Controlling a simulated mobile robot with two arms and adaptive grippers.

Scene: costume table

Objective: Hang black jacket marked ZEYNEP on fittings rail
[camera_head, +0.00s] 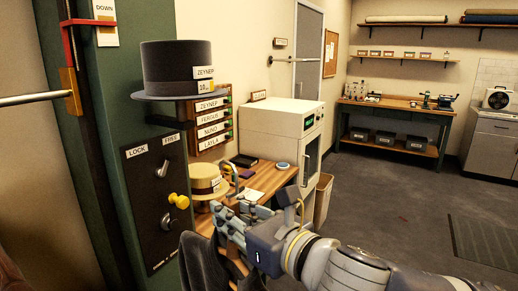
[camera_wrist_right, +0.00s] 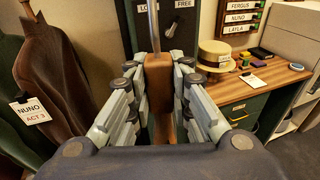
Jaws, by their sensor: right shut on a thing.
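My right gripper (camera_head: 228,215) reaches in from the lower right in the head view. In the wrist view it (camera_wrist_right: 158,80) is shut on a brown wooden hanger (camera_wrist_right: 158,100) with a metal hook (camera_wrist_right: 153,22) standing up. A dark garment, probably the black jacket (camera_head: 200,262), hangs below the gripper at the bottom of the head view; its tag is hidden. A metal rod (camera_head: 35,98) ends in a brass bracket at the left, and a short bar (camera_head: 295,60) is on the back wall by the grey door. I cannot read which is the fittings rail. My left gripper is out of view.
A green post bears a LOCK/FREE panel (camera_head: 155,195) and a top hat (camera_head: 178,70) tagged ZEYNEP. A straw hat (camera_head: 207,182) sits on a wooden desk (camera_head: 262,182). A brown jacket (camera_wrist_right: 55,70) tagged NUNO hangs left in the wrist view.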

